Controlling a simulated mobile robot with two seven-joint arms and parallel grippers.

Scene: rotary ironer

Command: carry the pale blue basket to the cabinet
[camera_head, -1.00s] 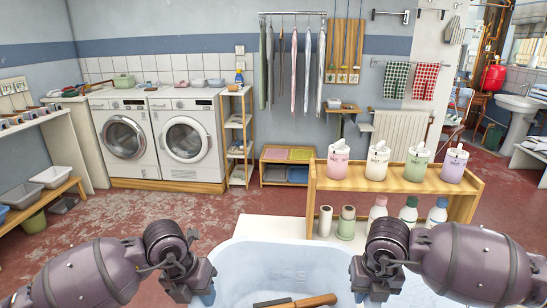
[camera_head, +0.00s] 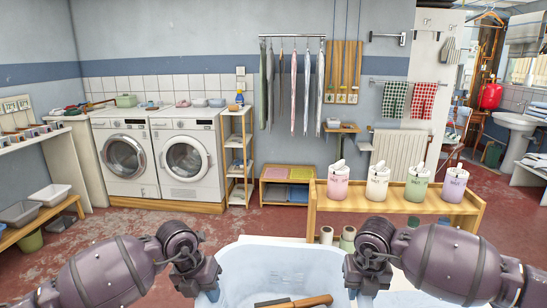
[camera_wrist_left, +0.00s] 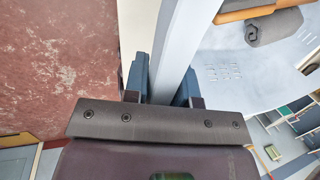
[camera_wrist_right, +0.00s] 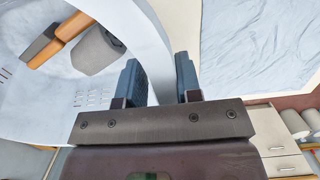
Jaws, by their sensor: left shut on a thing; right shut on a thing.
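The pale blue basket (camera_head: 275,266) is at the bottom of the head view, in front of me; its near side is cut off. My left gripper (camera_head: 208,290) is shut on its left wall, and my right gripper (camera_head: 360,290) on its right wall. The wrist views show the left wall (camera_wrist_left: 180,38) and right wall (camera_wrist_right: 150,40) between the fingers. Inside lie a wooden-handled thing (camera_head: 316,301) and a grey roll (camera_wrist_right: 97,50). A drawer cabinet (camera_wrist_right: 278,147) shows at lower right in the right wrist view; I cannot tell whether it is the task's cabinet.
A wooden rack (camera_head: 400,210) with pink, white, green and purple canisters stands just beyond the basket. Two washing machines (camera_head: 187,160) are against the back wall. A low bench (camera_head: 45,217) with tubs is at left. Red floor (camera_head: 140,228) is open between.

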